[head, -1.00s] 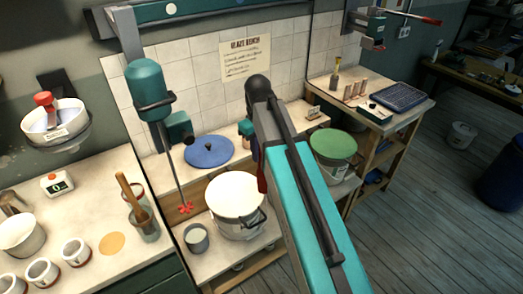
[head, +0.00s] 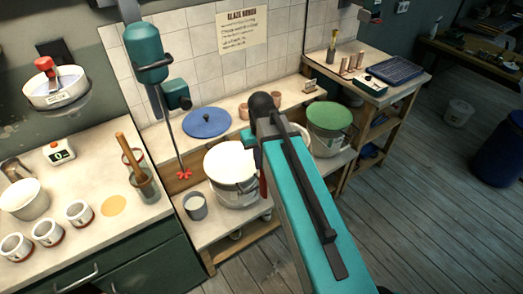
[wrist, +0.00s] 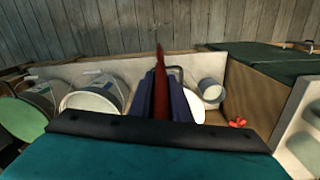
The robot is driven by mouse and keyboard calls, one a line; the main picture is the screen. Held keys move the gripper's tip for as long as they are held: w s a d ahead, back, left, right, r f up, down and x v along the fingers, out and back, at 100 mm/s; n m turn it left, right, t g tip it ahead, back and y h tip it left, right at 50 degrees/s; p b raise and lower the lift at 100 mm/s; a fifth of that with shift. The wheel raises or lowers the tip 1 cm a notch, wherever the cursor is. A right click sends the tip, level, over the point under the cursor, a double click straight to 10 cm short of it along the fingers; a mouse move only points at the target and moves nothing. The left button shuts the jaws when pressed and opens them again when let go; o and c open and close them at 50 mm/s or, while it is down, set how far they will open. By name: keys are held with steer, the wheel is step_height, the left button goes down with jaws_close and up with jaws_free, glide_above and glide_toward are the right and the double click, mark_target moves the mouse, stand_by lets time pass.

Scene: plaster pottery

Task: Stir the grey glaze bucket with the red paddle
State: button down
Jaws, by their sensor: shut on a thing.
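My gripper (wrist: 160,78) is shut on the red paddle (wrist: 161,100), which stands between its two dark blue fingers in the wrist view and points away from me. In the head view a small red piece of the paddle (head: 263,186) shows beside my arm; the gripper itself is mostly hidden. A bucket with pale grey-looking contents (wrist: 92,101), probably the grey glaze bucket, is left of the paddle in the wrist view. In the head view my arm hides most of it (head: 302,135). Whether the paddle's tip touches any bucket is not clear.
A white-filled bucket (head: 231,160) and a small grey pail (head: 195,207) stand on the low shelf. A green-lidded bucket (head: 329,117) is to the right. A hanging mixer with a red impeller (head: 183,174) is to the left. Wooden floor (head: 430,210) is open at right.

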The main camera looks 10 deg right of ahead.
mark_target(264, 182)
steer(key=shift+m, duration=0.7)
steer(key=f+b, duration=0.2)
steer(key=f, duration=0.1)
steer(key=s+f+b, duration=0.1)
steer(key=f+b, duration=0.1)
steer(key=f, duration=0.2)
steer(key=f+b, duration=0.3)
steer(key=shift+s+d+f, duration=0.1)
steer(key=shift+s+f, duration=0.15)
steer(key=shift+s, duration=0.05)
steer(key=shift+d, duration=0.15)
